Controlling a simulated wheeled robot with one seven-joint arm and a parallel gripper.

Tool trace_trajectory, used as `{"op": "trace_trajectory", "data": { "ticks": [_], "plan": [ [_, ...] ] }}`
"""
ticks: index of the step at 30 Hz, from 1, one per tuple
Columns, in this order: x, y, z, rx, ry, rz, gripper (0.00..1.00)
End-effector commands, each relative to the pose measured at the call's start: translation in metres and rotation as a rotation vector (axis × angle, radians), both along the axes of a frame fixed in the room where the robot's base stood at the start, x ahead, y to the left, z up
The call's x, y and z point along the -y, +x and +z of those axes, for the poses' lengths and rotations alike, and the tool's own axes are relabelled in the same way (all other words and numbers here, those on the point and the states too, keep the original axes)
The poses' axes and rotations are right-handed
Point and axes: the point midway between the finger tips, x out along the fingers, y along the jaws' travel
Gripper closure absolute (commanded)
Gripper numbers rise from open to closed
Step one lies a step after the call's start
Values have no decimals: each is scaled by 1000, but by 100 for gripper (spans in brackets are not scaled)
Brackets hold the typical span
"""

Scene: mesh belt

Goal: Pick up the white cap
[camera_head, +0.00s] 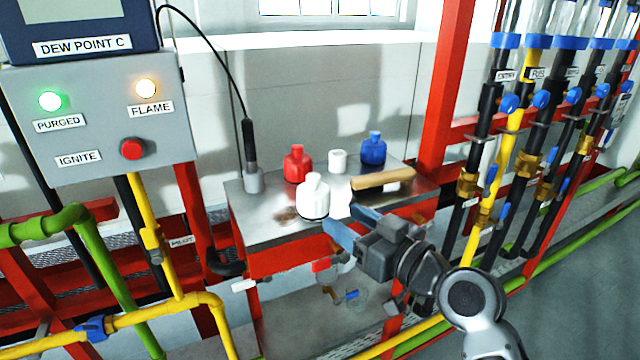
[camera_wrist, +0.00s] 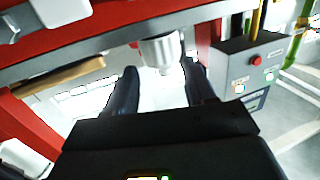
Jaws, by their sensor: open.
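Nothing is held. In the wrist view my gripper (camera_wrist: 160,68) has its two dark fingers apart. A pale rounded object (camera_wrist: 160,48) shows between and beyond them, likely the white bottle; its cap is not clearly visible there.
A red bottle (camera_head: 298,165) and a blue bottle (camera_head: 373,150) stand at the back of the bench. A wooden handle (camera_head: 384,180) lies to the right, close to my gripper. A black probe (camera_head: 249,150) stands at left. Red posts (camera_head: 447,90) and pipes flank the bench.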

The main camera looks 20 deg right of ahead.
Motion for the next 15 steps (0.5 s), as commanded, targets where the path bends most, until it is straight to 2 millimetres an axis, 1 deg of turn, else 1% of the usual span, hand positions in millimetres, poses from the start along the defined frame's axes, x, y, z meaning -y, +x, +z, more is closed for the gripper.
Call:
{"op": "trace_trajectory", "data": {
  "ticks": [1, 3, 5, 9, 15],
  "plan": [
    [2, 9, 13, 19, -6, 14, 46],
    [2, 16, 24, 32, -13, 33, 46],
    [2, 20, 30, 41, -17, 43, 46],
    [-1, 30, 35, 46, -19, 54, 46],
    [-8, 48, 36, 46, -19, 53, 46]
  ]
}}
